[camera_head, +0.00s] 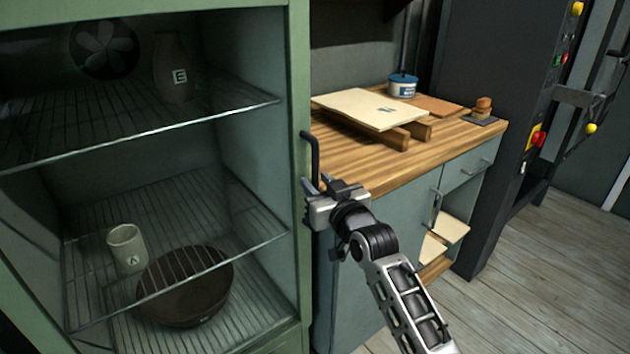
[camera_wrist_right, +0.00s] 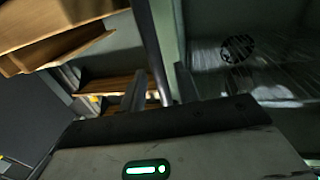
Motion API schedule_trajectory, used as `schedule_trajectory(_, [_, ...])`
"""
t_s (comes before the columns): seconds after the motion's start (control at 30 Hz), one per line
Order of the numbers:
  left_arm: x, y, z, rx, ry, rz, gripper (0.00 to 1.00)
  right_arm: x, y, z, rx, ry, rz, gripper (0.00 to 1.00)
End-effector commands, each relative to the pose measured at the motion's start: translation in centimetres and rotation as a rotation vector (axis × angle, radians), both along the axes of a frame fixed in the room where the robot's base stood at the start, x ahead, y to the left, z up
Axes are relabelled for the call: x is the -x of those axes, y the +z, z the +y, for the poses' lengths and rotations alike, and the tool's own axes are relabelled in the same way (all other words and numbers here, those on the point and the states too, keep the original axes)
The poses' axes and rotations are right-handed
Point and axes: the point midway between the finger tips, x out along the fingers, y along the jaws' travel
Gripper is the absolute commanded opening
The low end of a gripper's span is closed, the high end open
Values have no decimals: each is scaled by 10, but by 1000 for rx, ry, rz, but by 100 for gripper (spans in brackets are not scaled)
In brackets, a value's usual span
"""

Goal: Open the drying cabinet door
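The green drying cabinet (camera_head: 298,60) fills the left of the head view, its inside visible, apparently through a glazed door that looks shut. A dark vertical bar handle (camera_head: 316,150) sits on the green frame's right edge. My right gripper (camera_head: 318,185) is at the lower part of this handle. In the right wrist view, the handle (camera_wrist_right: 152,45) runs between the two fingers (camera_wrist_right: 160,90), with a gap showing on each side, so the gripper looks open around it. Contact cannot be told. My left gripper is not in view.
Inside are wire shelves, a vase (camera_head: 173,68), a white cup (camera_head: 126,248) and a dark bowl (camera_head: 187,290). To the right is a wood-topped bench (camera_head: 375,165) with boards and a tub (camera_head: 403,86). Dark machinery (camera_head: 490,110) stands beyond. Floor is clear at lower right.

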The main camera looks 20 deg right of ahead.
Motion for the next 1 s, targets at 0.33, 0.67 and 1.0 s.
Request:
schedule_trajectory(0.33, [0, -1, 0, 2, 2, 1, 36, -17, 0, 3, 1, 0, 0, 32])
schedule_trajectory(0.67, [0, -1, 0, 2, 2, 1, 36, -16, 0, 3, 1, 0, 1, 0])
schedule_trajectory(1.0, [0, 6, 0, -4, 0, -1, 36, -9, 0, 8, 2, 17, 4, 0])
